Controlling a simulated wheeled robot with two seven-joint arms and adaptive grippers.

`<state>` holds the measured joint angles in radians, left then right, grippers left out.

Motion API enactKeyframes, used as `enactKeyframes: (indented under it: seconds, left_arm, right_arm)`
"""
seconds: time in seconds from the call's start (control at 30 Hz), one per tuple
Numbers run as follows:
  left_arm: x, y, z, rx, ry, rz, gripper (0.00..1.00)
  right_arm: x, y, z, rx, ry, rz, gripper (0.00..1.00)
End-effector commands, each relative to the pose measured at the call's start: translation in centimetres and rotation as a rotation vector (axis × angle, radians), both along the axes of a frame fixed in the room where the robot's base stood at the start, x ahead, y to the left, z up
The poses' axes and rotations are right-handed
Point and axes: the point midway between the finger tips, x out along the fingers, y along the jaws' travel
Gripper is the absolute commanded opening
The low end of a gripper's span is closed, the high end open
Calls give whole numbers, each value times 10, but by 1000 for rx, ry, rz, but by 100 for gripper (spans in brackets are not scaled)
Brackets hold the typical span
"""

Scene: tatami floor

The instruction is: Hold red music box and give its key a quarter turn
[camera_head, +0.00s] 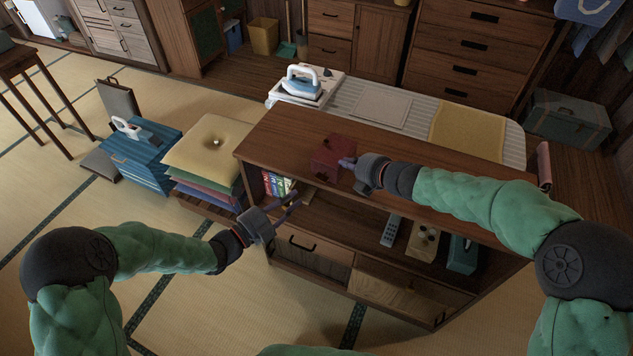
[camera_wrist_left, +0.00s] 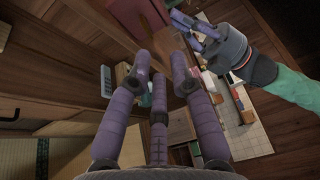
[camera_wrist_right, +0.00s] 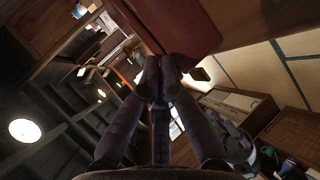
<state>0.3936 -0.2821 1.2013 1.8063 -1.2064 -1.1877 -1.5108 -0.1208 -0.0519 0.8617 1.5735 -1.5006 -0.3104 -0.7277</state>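The red music box (camera_head: 333,157) sits on the wooden cabinet top in the head view. Its red side fills the top of the right wrist view (camera_wrist_right: 190,22), and a red part shows at the top of the left wrist view (camera_wrist_left: 138,14). I cannot make out its key. My right gripper (camera_head: 350,162) is at the box's right side, fingertips close against it. Its fingertips come together in the right wrist view (camera_wrist_right: 160,68); whether anything thin is between them is hidden. My left gripper (camera_head: 292,204) is open and empty, in front of the cabinet and lower than the box.
The cabinet (camera_head: 290,135) has open shelves with books (camera_head: 277,184), a remote (camera_head: 393,230) and a teal box (camera_head: 462,254). Stacked cushions (camera_head: 208,150) stand left of it. An iron (camera_head: 302,82) stands behind. The top around the box is mostly clear.

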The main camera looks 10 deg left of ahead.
Motion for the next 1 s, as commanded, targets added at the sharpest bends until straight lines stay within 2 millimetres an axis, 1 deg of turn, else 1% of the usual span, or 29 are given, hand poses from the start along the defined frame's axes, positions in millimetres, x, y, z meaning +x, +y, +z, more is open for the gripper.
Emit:
enactKeyframes:
  seconds: [0.03, 0.23, 0.4, 0.57, 0.8, 1.0]
  left_arm:
    - [2, 6, -3, 20, 0, -19, 22]
    - [4, 20, -9, 83, 5, -85, 22]
    - [7, 20, -12, 100, 8, -103, 22]
    - [20, 4, -13, 100, 8, -106, 22]
    - [50, -29, -15, 100, 7, -108, 22]
    - [71, -51, -17, 100, 8, -105, 22]
  right_arm:
    - [-8, 0, -24, -18, 39, 1, 0]
    - [-8, 0, -24, -18, 39, 1, 0]
    - [-8, 0, -24, -18, 39, 1, 0]
    - [-8, 0, -24, -18, 39, 1, 0]
    - [-8, 0, -24, -18, 39, 1, 0]
    - [-8, 0, -24, -18, 39, 1, 0]
